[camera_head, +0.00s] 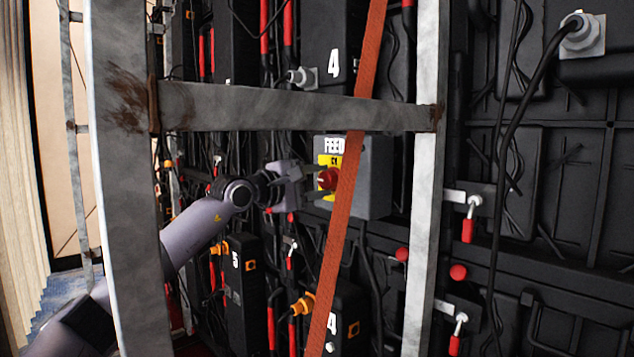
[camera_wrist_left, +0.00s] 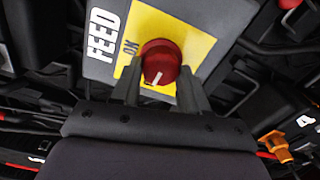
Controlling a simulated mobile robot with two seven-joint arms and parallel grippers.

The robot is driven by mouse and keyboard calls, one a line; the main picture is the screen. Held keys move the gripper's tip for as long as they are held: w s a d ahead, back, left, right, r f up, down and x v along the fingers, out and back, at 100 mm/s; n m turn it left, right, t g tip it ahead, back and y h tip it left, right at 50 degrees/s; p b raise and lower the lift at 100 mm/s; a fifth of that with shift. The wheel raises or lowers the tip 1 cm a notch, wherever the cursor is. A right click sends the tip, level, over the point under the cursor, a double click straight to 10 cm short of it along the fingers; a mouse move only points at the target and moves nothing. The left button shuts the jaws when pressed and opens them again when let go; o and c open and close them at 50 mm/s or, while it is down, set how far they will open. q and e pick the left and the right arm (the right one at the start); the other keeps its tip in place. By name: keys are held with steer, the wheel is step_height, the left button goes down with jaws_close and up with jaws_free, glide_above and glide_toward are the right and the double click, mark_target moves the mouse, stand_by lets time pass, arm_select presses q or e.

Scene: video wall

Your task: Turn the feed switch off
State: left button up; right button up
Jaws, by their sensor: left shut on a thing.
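The feed switch is a round red knob (camera_head: 328,179) on a yellow plate (camera_head: 325,161), fixed to a grey box marked FEED (camera_head: 372,180). An orange-red strap hides part of the box in the head view. In the left wrist view the knob (camera_wrist_left: 160,62) shows a white pointer line near its lower edge, and part of the yellow plate's lettering is visible. My left gripper (camera_head: 312,178) reaches in from the left, with its fingers on either side of the knob, shut on it. The fingers also show in the left wrist view (camera_wrist_left: 159,85). My right gripper is not in view.
A grey metal frame has a post (camera_head: 120,200) at left, a crossbar (camera_head: 290,107) above my gripper and a post (camera_head: 424,180) at right. The orange-red strap (camera_head: 347,200) hangs close to the knob. Black panels and loose cables fill the back.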

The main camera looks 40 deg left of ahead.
arm_select(q)
steer(key=shift+n, duration=0.4)
steer(key=o, duration=1.1)
steer(key=shift+c, duration=0.2)
steer(key=s+b, duration=0.4)
steer(key=s, duration=0.3)
steer(key=shift+a, duration=0.25)
steer(key=shift+s, duration=0.1)
